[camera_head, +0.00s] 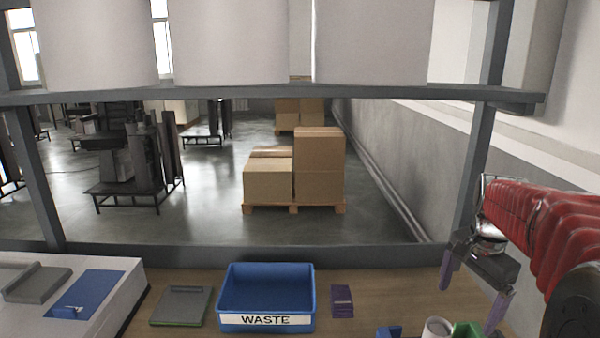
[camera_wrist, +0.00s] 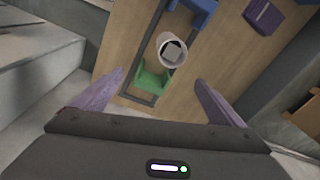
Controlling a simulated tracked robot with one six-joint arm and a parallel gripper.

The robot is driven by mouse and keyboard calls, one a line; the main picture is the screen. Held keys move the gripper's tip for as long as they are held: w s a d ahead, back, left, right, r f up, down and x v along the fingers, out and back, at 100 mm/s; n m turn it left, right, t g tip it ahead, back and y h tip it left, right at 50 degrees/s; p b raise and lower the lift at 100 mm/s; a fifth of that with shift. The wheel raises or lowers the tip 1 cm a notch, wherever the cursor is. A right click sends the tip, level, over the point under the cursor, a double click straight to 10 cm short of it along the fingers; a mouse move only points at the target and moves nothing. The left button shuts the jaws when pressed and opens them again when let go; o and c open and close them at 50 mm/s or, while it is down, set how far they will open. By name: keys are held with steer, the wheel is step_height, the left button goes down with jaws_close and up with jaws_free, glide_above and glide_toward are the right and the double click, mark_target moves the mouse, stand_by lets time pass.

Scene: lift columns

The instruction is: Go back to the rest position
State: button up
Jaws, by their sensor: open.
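My gripper (camera_head: 472,285) hangs at the right side of the workbench in the head view, at the end of my red arm. Its two purple fingers are spread wide with nothing between them. In the wrist view, the gripper (camera_wrist: 160,98) is open above the bench. A white cup (camera_wrist: 171,50) stands ahead of the fingers, with a small grey item inside it. A green holder (camera_wrist: 152,77) and a blue holder (camera_wrist: 197,10) sit on either side of the cup. The gripper is apart from all of them.
A blue WASTE bin (camera_head: 266,320) stands at the middle of the bench (camera_head: 388,290). A purple item (camera_head: 342,301) lies right of it, and a grey-green plate (camera_head: 182,306) left. A white unit (camera_head: 110,290) fills the left. A shelf (camera_head: 280,96) with white cylinders crosses above.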

steer(key=s+a+n+t, duration=0.4)
steer(key=s+a+n, duration=1)
steer(key=a, duration=0.8)
steer(key=shift+s+f+n+t+y, duration=0.15)
steer(key=shift+s+n+t+y, duration=0.15)
steer(key=shift+s, duration=1.4)
steer(key=shift+d, duration=0.1)
